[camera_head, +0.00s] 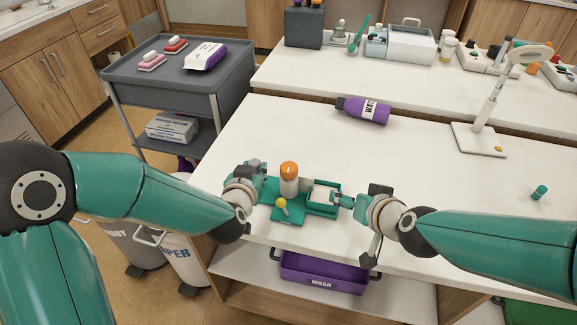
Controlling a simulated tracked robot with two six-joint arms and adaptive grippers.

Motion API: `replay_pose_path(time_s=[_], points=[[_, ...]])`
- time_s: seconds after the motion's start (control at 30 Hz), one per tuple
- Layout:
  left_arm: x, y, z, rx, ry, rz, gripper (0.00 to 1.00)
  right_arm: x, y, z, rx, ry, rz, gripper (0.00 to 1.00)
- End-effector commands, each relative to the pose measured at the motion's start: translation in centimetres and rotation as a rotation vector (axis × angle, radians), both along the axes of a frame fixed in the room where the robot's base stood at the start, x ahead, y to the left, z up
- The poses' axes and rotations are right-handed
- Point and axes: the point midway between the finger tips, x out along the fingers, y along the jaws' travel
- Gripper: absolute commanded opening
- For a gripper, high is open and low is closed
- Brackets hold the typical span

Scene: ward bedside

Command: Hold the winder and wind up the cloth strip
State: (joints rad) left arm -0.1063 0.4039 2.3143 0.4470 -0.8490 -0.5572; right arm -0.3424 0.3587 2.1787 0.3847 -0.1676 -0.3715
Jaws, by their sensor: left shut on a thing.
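The teal winder (290,214) sits on the white table near its front edge. An upright pale roll with an orange top (289,178) stands on it, and a small crank with a yellow knob (281,203) is at its front. A teal tray (325,210) at its right side holds something white, which looks like the cloth strip (321,194). My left gripper (265,188) is shut on the left side of the winder. My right gripper (347,201) is at the right edge of the tray; its fingers are too small to read.
A purple bottle (364,110) lies behind the winder. A lamp (484,138) stands at the right, with a small teal cylinder (539,192) nearby. A purple wash bin (322,272) is on the shelf below. A grey cart (205,82) stands at the left. The table between is clear.

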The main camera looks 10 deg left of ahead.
Motion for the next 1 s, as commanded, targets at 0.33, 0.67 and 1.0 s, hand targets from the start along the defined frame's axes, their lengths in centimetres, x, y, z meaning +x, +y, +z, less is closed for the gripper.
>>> replay_pose_path(time_s=[0.33,0.67,1.0], points=[[0.0,0.0,0.1,0.000,-0.002,0.001,0.00,1.0,3.0,4.0,0.043,-0.229,0.161,0.67],[0.0,0.0,0.1,0.000,-0.002,0.001,0.00,-1.0,6.2,5.5,-0.030,-0.396,0.444,0.67],[0.0,0.0,0.1,0.000,-0.002,0.000,0.00,-0.4,8.0,4.5,-0.071,-0.425,0.513,0.67]])
